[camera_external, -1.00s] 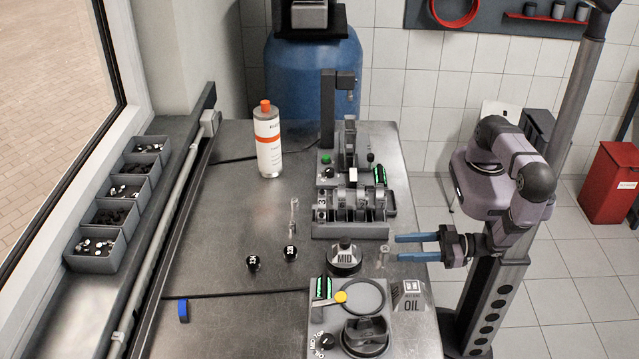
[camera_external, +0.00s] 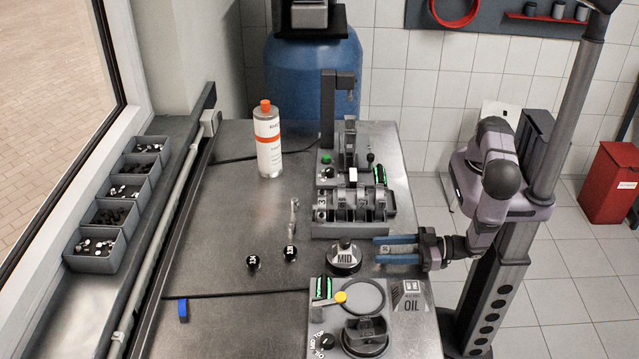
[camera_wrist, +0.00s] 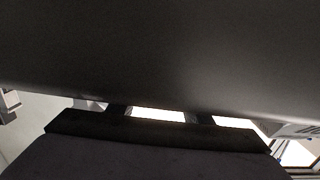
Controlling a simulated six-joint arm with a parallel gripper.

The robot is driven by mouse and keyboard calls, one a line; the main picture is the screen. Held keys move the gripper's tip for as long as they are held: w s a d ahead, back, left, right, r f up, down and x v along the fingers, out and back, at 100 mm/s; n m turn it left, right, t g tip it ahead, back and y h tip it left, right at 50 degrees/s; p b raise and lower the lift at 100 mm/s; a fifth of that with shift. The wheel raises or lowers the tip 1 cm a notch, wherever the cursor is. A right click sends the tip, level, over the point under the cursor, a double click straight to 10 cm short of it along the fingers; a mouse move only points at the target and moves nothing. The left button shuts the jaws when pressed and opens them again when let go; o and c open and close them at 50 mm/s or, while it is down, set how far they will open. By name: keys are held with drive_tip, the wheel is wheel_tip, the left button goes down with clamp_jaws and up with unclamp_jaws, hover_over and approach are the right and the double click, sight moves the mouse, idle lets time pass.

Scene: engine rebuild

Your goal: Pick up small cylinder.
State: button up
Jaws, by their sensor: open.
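My gripper (camera_external: 378,250), with two blue fingers, is open over the right edge of the bench, pointing left. A small metallic cylinder (camera_external: 385,249) stands between the fingers, partly hidden by them; contact with them cannot be made out. A slim clear upright piece (camera_external: 293,216) stands farther left on the bench. Two small black-and-white labelled round parts (camera_external: 254,262) and (camera_external: 290,253) are in front of it. The wrist view shows mainly a dark surface, and no cylinder can be made out there.
A round part marked MID (camera_external: 344,259) sits just left of my fingertips. The engine block fixture (camera_external: 350,228) is behind them, and the oil station (camera_external: 411,297) is in front. A bottle (camera_external: 268,145) stands at the back. The bench's left middle is mostly clear.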

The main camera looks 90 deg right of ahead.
sight(385, 249)
drive_tip(key=shift+w, duration=0.2)
drive_tip(key=shift+c, duration=0.7)
clamp_jaws()
drive_tip(key=shift+r, duration=0.1)
wheel_tip(385, 249, up, 10)
drive_tip(key=p, duration=0.8)
wheel_tip(385, 249, down, 6)
drive_tip(key=b, duration=0.5)
drive_tip(key=shift+r, duration=0.15)
drive_tip(key=shift+r, duration=0.1)
